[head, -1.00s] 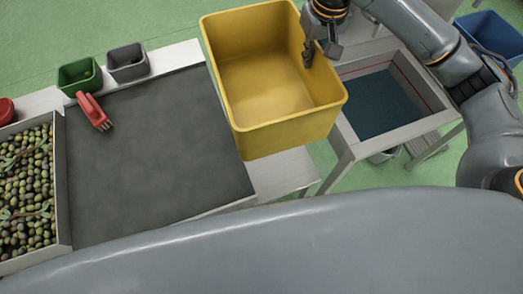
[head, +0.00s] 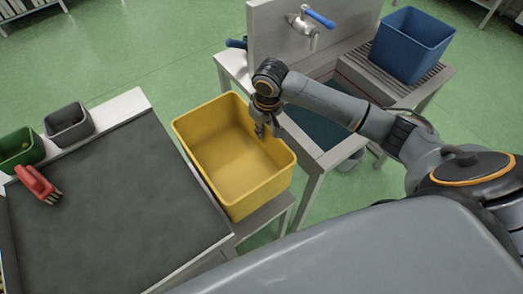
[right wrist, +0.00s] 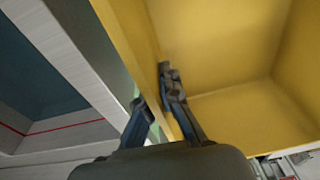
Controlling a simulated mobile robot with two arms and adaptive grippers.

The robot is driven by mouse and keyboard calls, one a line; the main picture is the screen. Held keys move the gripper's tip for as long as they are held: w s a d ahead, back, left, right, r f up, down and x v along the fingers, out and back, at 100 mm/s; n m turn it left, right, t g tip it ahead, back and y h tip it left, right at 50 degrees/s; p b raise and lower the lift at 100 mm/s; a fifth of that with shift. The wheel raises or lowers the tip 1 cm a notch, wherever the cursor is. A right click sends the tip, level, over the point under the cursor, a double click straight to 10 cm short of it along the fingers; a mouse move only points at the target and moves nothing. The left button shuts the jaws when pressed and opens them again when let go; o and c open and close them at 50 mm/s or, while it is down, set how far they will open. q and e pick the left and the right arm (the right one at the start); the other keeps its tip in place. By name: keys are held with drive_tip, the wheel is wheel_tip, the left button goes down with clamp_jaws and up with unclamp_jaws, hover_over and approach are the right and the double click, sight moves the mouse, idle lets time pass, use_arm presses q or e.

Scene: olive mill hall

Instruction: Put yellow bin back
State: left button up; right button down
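The yellow bin (head: 222,185) is upright and looks empty in the head view. It is at the right end of the dark-topped bench, over a pale ledge (head: 268,214); whether its base touches the ledge is hidden. My right gripper (head: 269,130) is at the bin's right wall, beside the sink. In the right wrist view the right gripper (right wrist: 153,88) has one finger inside the yellow bin (right wrist: 225,50) and one outside, closed on the wall. My left gripper is not in view.
A sink stand (head: 312,165) with a tap (head: 305,22) stands close to the bin's right. A blue bin (head: 410,48) is on its drainer. The dark mat (head: 115,205) is otherwise clear.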

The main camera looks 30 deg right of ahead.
sight(262, 149)
wheel_tip(262, 149, down, 11)
drive_tip(key=shift+r, duration=0.15)
idle(0.4)
drive_tip(key=c, duration=1.5)
unclamp_jaws()
drive_tip(key=r, duration=0.4)
drive_tip(key=s+r, duration=0.1)
drive_tip(key=r, duration=0.7)
drive_tip(key=shift+s+d, duration=0.2)
drive_tip(key=shift+f, duration=0.1)
